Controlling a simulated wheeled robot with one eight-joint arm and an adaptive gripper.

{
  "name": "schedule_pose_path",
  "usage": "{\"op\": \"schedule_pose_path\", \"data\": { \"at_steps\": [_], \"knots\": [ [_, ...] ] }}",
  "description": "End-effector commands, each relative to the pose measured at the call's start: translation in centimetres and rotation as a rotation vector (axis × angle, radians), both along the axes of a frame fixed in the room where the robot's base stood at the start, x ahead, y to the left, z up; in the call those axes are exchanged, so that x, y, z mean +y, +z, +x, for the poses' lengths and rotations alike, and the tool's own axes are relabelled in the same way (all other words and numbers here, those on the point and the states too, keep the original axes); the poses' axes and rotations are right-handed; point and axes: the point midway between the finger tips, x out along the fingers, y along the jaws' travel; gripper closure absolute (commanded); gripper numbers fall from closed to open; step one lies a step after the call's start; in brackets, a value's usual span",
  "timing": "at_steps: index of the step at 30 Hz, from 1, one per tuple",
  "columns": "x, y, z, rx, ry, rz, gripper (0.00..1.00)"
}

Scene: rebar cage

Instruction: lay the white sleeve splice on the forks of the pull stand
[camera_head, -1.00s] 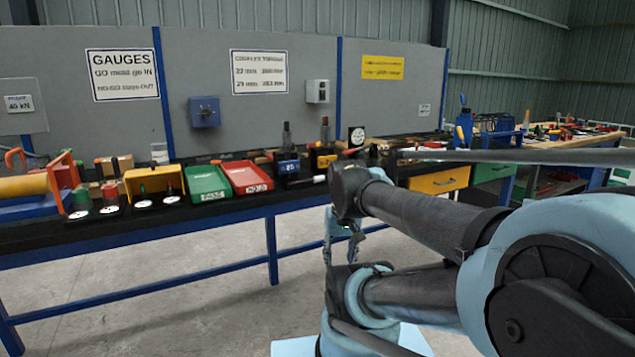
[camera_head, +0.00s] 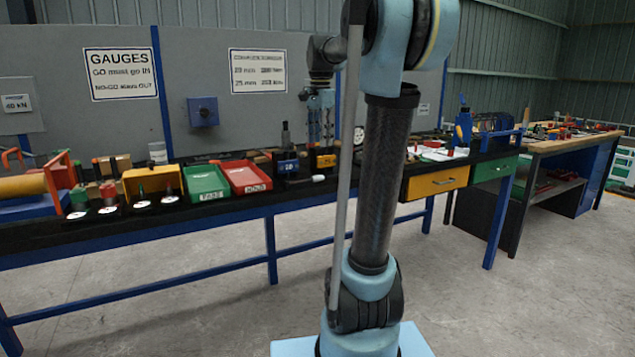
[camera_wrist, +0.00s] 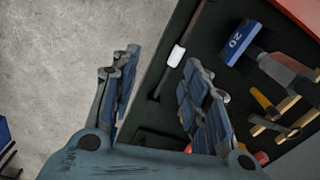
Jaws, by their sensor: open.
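The white sleeve splice (camera_wrist: 176,56) lies on a dark rod at the bench edge in the wrist view, just beyond my right finger. It looks like the small white piece (camera_head: 319,178) at the bench front in the head view. My gripper (camera_wrist: 161,60) is open and empty, with the sleeve apart from its fingers. In the head view, my gripper (camera_head: 320,138) hangs above the bench, partly blended with the items behind it. What looks like the pull stand (camera_head: 30,192), with a yellow cylinder, blue base and orange uprights, is at the far left; its forks are not clear.
A blue block marked 20 (camera_wrist: 236,42) stands near the sleeve. A green tray (camera_head: 207,184) and a red tray (camera_head: 246,178) lie left of it. A yellow holder (camera_head: 153,185) and round gauges lie farther left. Floor in front of the bench is clear.

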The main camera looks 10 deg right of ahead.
Motion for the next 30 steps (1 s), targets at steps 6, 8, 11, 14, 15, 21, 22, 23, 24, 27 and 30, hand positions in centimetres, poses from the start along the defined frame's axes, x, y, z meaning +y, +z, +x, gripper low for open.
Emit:
{"op": "schedule_pose_path", "data": {
  "at_steps": [6, 8, 11, 14, 15, 21, 22, 23, 24, 27, 30],
  "knots": [
    [0.1, 2.1, 4.2, 0.022, -0.138, 0.003, 0.58],
    [0.1, 2.4, 4.8, 0.025, -0.158, 0.003, 0.58],
    [0.1, 2.3, 5.3, 0.028, -0.176, 0.003, 0.58],
    [0.1, 1.3, 5.4, 0.028, -0.180, 0.002, 0.58],
    [0.1, 0.7, 5.4, 0.028, -0.180, 0.002, 0.58],
    [0.1, -2.8, 5.3, 0.028, -0.179, 0.002, 0.58],
    [0.1, -3.4, 5.3, 0.028, -0.179, 0.002, 0.58],
    [0.1, -3.9, 5.3, 0.028, -0.179, 0.002, 0.58],
    [0.1, -4.6, 5.3, 0.028, -0.179, 0.002, 0.58],
    [0.1, -6.4, 5.3, 0.028, -0.178, 0.002, 0.58],
    [0.1, -7.9, 5.3, 0.028, -0.178, 0.003, 0.58]
  ]
}}
